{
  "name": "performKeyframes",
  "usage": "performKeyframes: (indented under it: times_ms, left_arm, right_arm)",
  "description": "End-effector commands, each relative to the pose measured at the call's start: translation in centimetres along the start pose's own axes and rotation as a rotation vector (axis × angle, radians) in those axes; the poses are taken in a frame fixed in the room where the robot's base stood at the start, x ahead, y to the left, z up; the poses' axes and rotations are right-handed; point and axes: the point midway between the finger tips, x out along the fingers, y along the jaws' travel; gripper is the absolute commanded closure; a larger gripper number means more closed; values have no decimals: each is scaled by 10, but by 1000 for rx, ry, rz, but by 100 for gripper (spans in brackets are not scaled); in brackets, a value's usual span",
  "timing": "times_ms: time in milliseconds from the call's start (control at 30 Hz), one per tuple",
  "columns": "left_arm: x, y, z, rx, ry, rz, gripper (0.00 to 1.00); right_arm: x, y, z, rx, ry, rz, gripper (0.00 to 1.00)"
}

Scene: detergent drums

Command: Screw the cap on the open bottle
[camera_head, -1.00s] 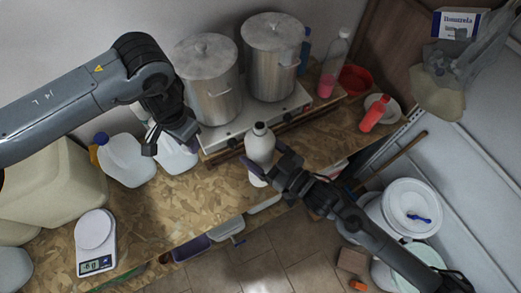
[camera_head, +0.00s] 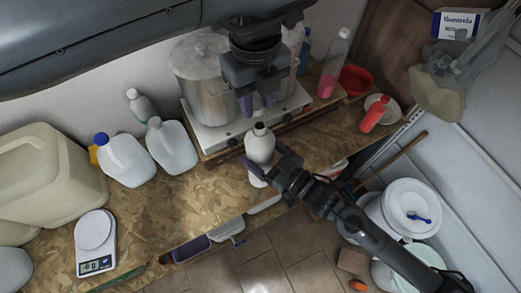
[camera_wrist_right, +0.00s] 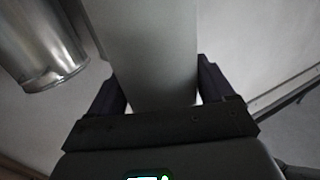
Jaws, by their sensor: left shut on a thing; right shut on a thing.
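A white bottle (camera_head: 260,146) with a dark top stands upright at the front edge of the wooden worktop. My right gripper (camera_head: 268,166) is shut around its body from the front right. In the right wrist view the bottle's pale side (camera_wrist_right: 152,55) fills the space between the fingers. My left gripper (camera_head: 258,104) points down just above and slightly behind the bottle's top, with a small gap between. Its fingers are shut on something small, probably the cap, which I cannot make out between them.
A pink-filled bottle (camera_head: 333,65) and red bowl (camera_head: 355,79) are right.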

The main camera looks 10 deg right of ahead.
Motion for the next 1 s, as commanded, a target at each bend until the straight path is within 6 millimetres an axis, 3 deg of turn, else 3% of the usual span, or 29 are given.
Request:
performKeyframes:
  times_ms: [200,633,1000]
  left_arm:
    - [-7,-4,-6,84,0,0,93]
    - [-5,-4,-6,86,1,1,93]
    - [19,-3,-6,86,3,1,93]
  right_arm:
    - [0,0,-4,-1,8,0,100]
    - [0,0,-4,-1,8,0,100]
    - [0,0,-4,-1,8,0,100]
